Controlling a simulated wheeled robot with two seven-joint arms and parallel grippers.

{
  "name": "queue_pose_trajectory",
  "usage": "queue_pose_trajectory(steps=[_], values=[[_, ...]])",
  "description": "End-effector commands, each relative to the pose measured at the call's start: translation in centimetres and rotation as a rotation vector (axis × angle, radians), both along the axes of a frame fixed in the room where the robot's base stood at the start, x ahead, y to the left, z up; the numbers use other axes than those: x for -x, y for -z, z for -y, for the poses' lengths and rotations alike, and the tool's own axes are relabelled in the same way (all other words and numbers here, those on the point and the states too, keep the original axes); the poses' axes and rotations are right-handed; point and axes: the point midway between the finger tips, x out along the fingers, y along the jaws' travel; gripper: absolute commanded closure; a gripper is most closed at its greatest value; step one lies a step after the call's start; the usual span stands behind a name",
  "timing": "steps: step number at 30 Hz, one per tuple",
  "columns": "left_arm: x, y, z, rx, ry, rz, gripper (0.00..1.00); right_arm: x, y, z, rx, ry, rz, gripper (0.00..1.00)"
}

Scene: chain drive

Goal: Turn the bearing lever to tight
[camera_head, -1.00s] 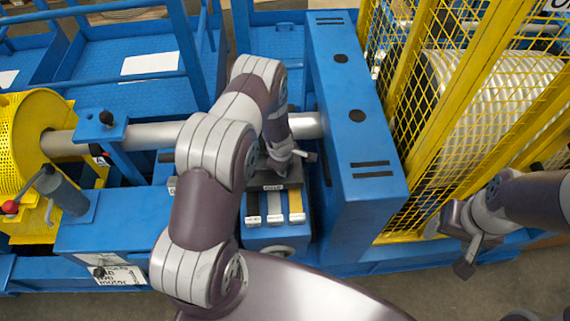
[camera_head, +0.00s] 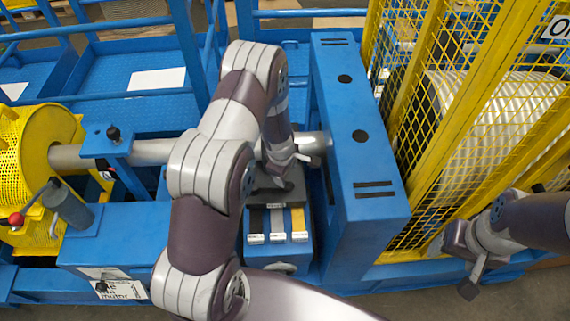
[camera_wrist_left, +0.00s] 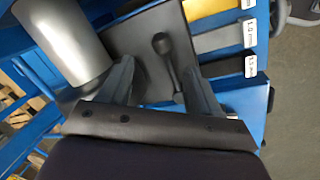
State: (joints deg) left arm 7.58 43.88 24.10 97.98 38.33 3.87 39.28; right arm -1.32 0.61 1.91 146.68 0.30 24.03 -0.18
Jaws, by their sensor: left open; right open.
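A dark lever with a round knob (camera_wrist_left: 162,42) shows in the left wrist view on a dark grey block (camera_wrist_left: 135,35). The block also shows in the head view (camera_head: 262,196), partly behind my left arm. My left gripper (camera_wrist_left: 163,85) is open, with one finger on either side of the lever's lower part. I cannot tell whether a finger touches it. In the head view my left gripper (camera_head: 292,165) is over the block, partly hidden by its own wrist. No loose or tight marking is readable. My right gripper (camera_head: 475,272) is open and empty at the right.
Labelled grey, black and yellow strips (camera_head: 277,222) lie in front of the block. A metal shaft (camera_head: 150,152) runs behind it. A tall blue housing (camera_head: 360,150) and yellow mesh guard (camera_head: 450,120) stand right. Other levers have a black knob (camera_head: 113,133) and a red knob (camera_head: 16,218).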

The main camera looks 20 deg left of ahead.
Motion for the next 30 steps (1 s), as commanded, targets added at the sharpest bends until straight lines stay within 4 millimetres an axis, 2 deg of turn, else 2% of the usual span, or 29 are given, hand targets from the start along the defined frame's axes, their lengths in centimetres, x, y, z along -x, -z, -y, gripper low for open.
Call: queue_pose_trajectory(steps=[1, 3, 6, 23, 25, 26, 28, 29, 30], values=[[0.2, -1.5, 0.0, 0.000, 0.000, 0.000, 0.38, 0.0, -0.8, 0.0, 0.000, 0.000, 0.000, 0.31], [0.4, -2.7, 0.0, 0.000, 0.000, 0.001, 0.38, 0.0, -1.2, 0.0, 0.000, 0.000, 0.000, 0.31], [0.7, -3.6, -0.1, 0.000, -0.001, 0.000, 0.38, 0.0, -1.4, 0.0, 0.000, 0.000, 0.000, 0.31], [0.7, -3.8, -0.1, 0.000, 0.001, 0.000, 0.38, 0.0, -1.4, 0.0, 0.000, 0.000, 0.000, 0.31], [0.9, -3.8, 0.0, -0.003, 0.044, -0.005, 0.38, 0.0, -1.4, 0.0, 0.000, 0.000, 0.000, 0.31], [1.2, -3.7, 0.2, -0.005, 0.102, -0.018, 0.38, 0.0, -1.4, 0.0, 0.000, 0.000, 0.000, 0.31], [4.6, -3.6, 1.2, 0.004, 0.323, -0.101, 0.38, 0.0, -1.4, 0.0, 0.000, 0.000, 0.000, 0.31], [6.1, -4.8, 1.6, 0.006, 0.457, -0.127, 0.38, 0.0, -1.4, 0.0, 0.000, 0.000, 0.000, 0.31], [8.0, -6.9, 2.3, 0.002, 0.645, -0.149, 0.38, 0.0, -1.4, 0.0, 0.000, 0.000, 0.000, 0.31]])
